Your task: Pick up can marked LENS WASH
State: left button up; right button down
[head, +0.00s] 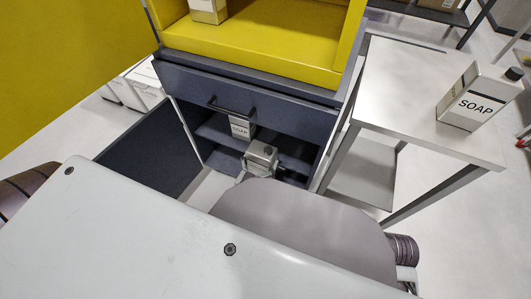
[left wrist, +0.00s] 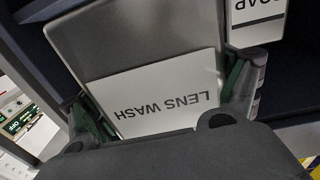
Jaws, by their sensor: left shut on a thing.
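The can marked LENS WASH (left wrist: 160,92) is a grey metal container with a white label, which reads upside down in the left wrist view. In the head view the can (head: 262,152) is small, at the opening of the dark blue cabinet (head: 268,107). My left gripper (left wrist: 165,102) is shut on the can, with a finger on each side of it. In the head view my left gripper (head: 258,170) is partly hidden behind my own body. My right gripper is not in view.
A SOAP container (head: 240,127) stands on a shelf inside the cabinet, close behind the can. The cabinet door (head: 150,150) hangs open at left. Another SOAP container (head: 478,97) stands on the pale side table (head: 400,75) at right. A yellow shelf unit (head: 260,52) sits above.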

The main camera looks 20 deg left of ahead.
pick_arm(q)
jog(key=shift+s+r, duration=0.15)
jog(key=shift+s, duration=0.4)
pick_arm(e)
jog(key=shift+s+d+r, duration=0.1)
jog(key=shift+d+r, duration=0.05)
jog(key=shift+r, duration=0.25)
